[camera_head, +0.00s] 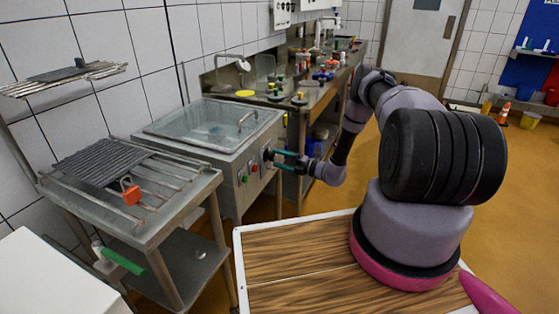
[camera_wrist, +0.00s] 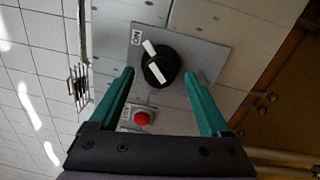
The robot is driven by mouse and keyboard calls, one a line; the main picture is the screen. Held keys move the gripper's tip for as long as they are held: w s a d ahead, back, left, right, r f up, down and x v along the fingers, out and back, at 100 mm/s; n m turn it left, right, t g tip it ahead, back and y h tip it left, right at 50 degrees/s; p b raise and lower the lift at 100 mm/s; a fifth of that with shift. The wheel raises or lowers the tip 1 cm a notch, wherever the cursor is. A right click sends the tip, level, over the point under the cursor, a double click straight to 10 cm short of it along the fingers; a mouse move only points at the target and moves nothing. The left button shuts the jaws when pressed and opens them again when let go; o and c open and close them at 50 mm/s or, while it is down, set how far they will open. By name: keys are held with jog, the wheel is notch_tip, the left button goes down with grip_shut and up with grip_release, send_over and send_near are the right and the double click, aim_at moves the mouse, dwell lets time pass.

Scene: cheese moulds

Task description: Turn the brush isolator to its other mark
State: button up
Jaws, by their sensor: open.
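The brush isolator is a round black knob (camera_wrist: 160,66) with white bar markings, on a grey plate (camera_wrist: 211,58) in the wrist view. Its white marking points to the upper left, toward a small label (camera_wrist: 137,38). Another small label lies lower left, beside the red button; its lettering is too small to read. My gripper (camera_wrist: 160,76) is open, its two green fingers on either side of the knob, with gaps visible. In the head view my gripper (camera_head: 279,160) is at the front of the sink unit (camera_head: 240,160), and it partly hides the knob.
A red button (camera_wrist: 141,118) sits just below the knob in the wrist view, between the fingers. Small dark knobs (camera_wrist: 272,97) lie to the right. In the head view, a rack table (camera_head: 150,225) stands left of the sink unit, and a bench with bottles stands behind.

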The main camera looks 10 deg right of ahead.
jog(key=v, duration=1)
jog(key=shift+s+d, duration=0.2)
jog(key=shift+d, duration=0.1)
jog(key=shift+f, duration=0.1)
jog(key=s+a+r+n+g+h, duration=0.1)
jog(key=s+a+r+n+g, duration=0.2)
jog(key=r+n, duration=0.6)
jog(key=s+a+r+n+g+h, duration=0.15)
jog(key=r+n+g, duration=0.3)
jog(key=r, duration=0.95)
jog(key=s+a+r+n+g+h, duration=0.1)
jog(key=s+a+r+n+g, duration=0.15)
jog(key=r+n, duration=0.65)
jog(key=s+d+r+n+t+h, duration=0.1)
jog(key=s+r+n+t+h, duration=0.2)
jog(key=s+r+n, duration=0.4)
jog(key=s+d+r+n+t+h, duration=0.1)
jog(key=s+r+n+t+h, duration=0.2)
jog(key=s+r, duration=1.2)
jog(key=s+n+h, duration=0.3)
jog(key=n, duration=0.2)
jog(key=shift+s+d+r, duration=0.2)
jog(key=shift+s+d, duration=0.05)
jog(key=shift+s, duration=0.1)
